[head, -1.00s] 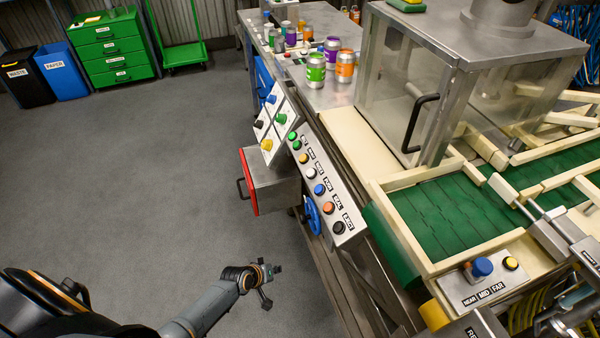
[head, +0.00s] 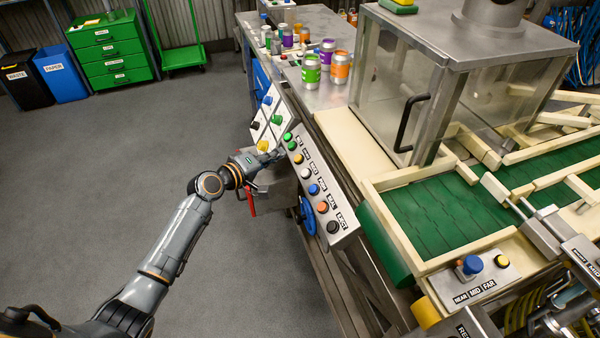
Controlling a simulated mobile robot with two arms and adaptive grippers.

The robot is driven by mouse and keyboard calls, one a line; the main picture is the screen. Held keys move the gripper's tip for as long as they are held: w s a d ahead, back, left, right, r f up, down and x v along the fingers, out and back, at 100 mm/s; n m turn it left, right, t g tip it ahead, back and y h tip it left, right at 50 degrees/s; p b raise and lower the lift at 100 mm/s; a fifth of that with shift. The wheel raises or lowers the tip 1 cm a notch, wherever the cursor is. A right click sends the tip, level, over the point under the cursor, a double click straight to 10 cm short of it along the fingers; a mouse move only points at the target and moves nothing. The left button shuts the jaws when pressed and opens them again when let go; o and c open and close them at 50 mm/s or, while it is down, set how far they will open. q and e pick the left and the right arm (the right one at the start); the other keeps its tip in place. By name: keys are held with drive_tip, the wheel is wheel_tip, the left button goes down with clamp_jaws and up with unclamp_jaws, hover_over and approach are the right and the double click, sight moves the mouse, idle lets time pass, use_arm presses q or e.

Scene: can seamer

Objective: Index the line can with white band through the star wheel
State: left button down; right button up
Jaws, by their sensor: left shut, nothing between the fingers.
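My left gripper (head: 275,155) is shut and empty, at the left edge of the sloped button panel (head: 325,198), close to its upper buttons. I cannot tell whether it touches the panel. The panel carries a row of buttons: green ones at the top, then yellow, white, blue (head: 314,189), orange (head: 322,207) and black (head: 333,227), with small labels beside them. I cannot make out a can with a white band or the star wheel. The clear-walled enclosure (head: 400,85) has a black handle, and its inside is hard to see.
Several coloured cans, including a green one (head: 311,69) and an orange one (head: 341,68), stand on the metal table behind. A green conveyor (head: 440,215) with cream rails lies right. A NEAR/MID/FAR box (head: 470,280) sits in front. The grey floor (head: 140,150) at left is clear.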

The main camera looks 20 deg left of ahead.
sight(305, 173)
idle(0.3)
use_arm(q)
drive_tip(key=w+d+f+b, duration=0.3)
drive_tip(key=d+f+b, duration=0.1)
drive_tip(key=f, duration=0.3)
drive_tip(key=shift+d+b, duration=0.2)
drive_tip(key=shift+b, duration=0.65)
idle(0.8)
drive_tip(key=shift+w+d+f+b, duration=0.15)
drive_tip(key=shift+d+f+b, duration=0.05)
drive_tip(key=shift+f+b, duration=0.15)
